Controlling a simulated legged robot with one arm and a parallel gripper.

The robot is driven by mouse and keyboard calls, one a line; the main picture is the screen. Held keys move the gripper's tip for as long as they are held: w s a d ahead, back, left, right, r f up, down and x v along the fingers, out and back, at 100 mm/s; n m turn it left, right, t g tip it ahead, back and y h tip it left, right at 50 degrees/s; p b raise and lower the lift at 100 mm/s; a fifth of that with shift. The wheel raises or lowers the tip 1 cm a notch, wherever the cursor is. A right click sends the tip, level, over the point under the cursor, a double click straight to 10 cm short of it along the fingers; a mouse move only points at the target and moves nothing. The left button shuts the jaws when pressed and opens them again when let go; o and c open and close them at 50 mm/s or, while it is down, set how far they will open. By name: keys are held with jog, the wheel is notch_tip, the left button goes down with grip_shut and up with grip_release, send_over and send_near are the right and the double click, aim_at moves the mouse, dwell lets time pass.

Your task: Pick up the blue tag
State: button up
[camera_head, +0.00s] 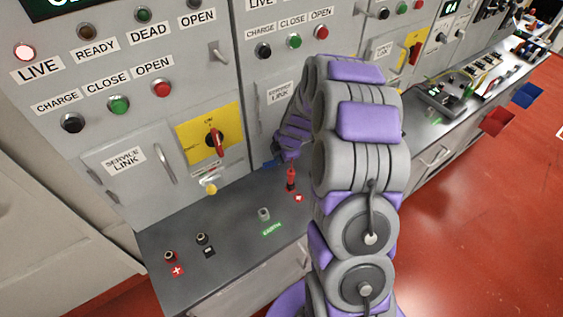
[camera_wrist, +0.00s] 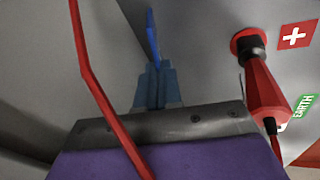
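A thin, bright blue piece (camera_wrist: 152,38), which looks like the blue tag seen nearly edge-on, stands up from between the fingertips in the wrist view. My gripper (camera_wrist: 157,85) has its blue-grey fingers close together around its lower end. In the head view my gripper (camera_head: 283,152) is low over the bench by the cabinet front, with a small blue patch (camera_head: 270,164) at its tip. My arm hides part of this area. Two flat squares, one blue (camera_head: 528,95) and one red (camera_head: 497,121), show at the far right bench edge.
A red plug (camera_wrist: 262,88) is close right of the fingers, and a red cable (camera_wrist: 95,80) crosses the wrist view. Bench terminals (camera_head: 264,214) and the yellow switch plate (camera_head: 208,134) are to the left. Red floor (camera_head: 480,220) is clear at right.

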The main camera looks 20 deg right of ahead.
jog(key=shift+a, duration=0.2)
grip_shut()
jog(key=shift+d+f, duration=0.1)
jog(key=shift+d, duration=1.45)
jog(key=shift+a+r, duration=0.25)
jog(key=shift+a, duration=0.2)
notch_tip(320, 180, up, 11)
jog(key=p, duration=0.2)
jog(key=s+d, duration=0.2)
jog(key=s, duration=0.7)
jog(key=s+d+p, duration=0.1)
jog(key=s, duration=0.9)
jog(key=shift+s+d, duration=0.3)
jog(key=shift+d, duration=0.05)
jog(key=shift+a, duration=0.3)
